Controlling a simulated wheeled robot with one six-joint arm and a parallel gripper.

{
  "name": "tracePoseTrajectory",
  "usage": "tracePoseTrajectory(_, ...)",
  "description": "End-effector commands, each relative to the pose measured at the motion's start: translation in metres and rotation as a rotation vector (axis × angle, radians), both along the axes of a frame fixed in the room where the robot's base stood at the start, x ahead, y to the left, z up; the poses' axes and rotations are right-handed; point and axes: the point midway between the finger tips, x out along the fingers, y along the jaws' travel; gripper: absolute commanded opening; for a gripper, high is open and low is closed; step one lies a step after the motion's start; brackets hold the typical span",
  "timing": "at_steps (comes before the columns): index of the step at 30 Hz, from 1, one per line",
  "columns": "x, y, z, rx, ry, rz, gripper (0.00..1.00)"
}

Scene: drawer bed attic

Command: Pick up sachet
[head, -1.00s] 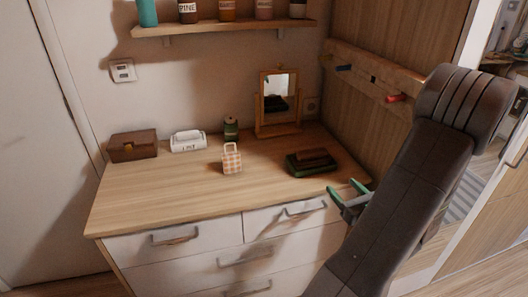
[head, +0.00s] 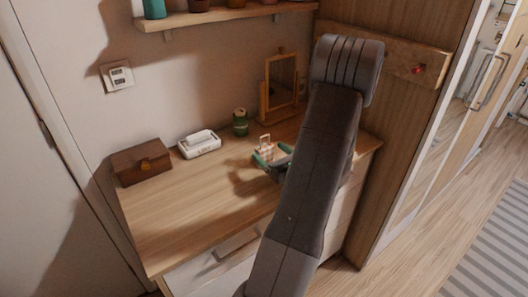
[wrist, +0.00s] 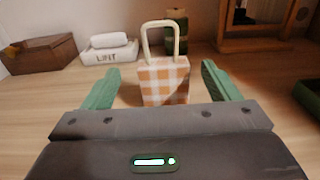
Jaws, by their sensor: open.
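The sachet (wrist: 164,82) is a small orange-and-white checked bag with a cream loop handle. It stands upright on the wooden dresser top (head: 170,222). In the head view the sachet (head: 265,146) shows just beyond my gripper (head: 272,160), partly hidden by it. In the wrist view my gripper (wrist: 160,88) is open, its green fingers spread to the left and right of the sachet. The sachet is near the middle between them, and I cannot tell that either finger touches it.
A brown wooden box (head: 141,164), a white lint holder (head: 200,145) and a green tin (head: 240,122) stand along the wall. A wooden-framed mirror (head: 279,85) stands behind. In the wrist view a dark green object (wrist: 308,98) lies at right. The dresser's left front is clear.

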Motion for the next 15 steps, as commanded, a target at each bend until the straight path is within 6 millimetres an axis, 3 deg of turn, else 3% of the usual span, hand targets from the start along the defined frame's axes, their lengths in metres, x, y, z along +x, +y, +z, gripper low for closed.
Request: tracePoseTrajectory(15,0.046,0.033,0.001,0.0,0.0,0.002,0.82)
